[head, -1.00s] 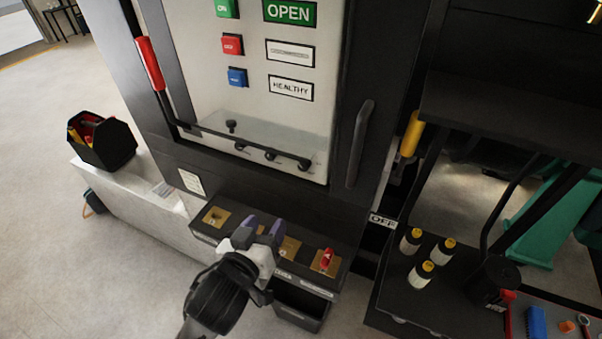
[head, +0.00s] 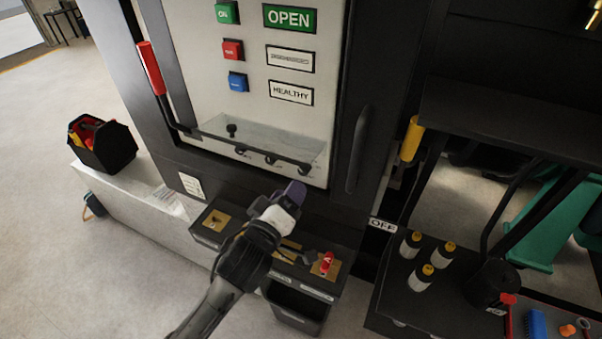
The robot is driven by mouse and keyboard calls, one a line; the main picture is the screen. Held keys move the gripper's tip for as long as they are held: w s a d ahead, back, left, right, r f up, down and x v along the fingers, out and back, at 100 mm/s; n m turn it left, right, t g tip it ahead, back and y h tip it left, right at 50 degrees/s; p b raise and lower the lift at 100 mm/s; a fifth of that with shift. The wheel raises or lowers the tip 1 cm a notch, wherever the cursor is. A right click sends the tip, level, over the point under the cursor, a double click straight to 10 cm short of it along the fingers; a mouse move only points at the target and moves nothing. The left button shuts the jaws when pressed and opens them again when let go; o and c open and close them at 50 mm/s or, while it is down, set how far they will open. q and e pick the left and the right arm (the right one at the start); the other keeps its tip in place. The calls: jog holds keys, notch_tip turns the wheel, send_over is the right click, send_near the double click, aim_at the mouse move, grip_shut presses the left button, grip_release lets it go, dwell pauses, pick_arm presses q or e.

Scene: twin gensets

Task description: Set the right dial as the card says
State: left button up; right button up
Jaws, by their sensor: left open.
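My left gripper (head: 292,198) is open and empty, in front of the cabinet's lower edge and above the sloping black ledge. It touches nothing that I can make out. No part is clearly a right dial; several small black knobs (head: 271,158) sit low on the cabinet panel, behind a clear lip and a black bar. A small white card (head: 191,185) is on the cabinet's lower frame at the left; its writing is too small to read. My right gripper is not in view.
The black ledge (head: 345,238) carries brass plates, one with a red piece (head: 327,262); my left arm hides the middle. Above are green, red and blue buttons. A black handle (head: 357,150) and a red-gripped lever (head: 150,68) stand out. Yellow-capped bottles (head: 420,278) stand right.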

aim_at(303, 172)
pick_arm(q)
jog(key=x, duration=0.6)
jog(key=shift+w+d, duration=0.15)
jog(key=shift+w, duration=0.05)
jog(key=c, duration=0.9)
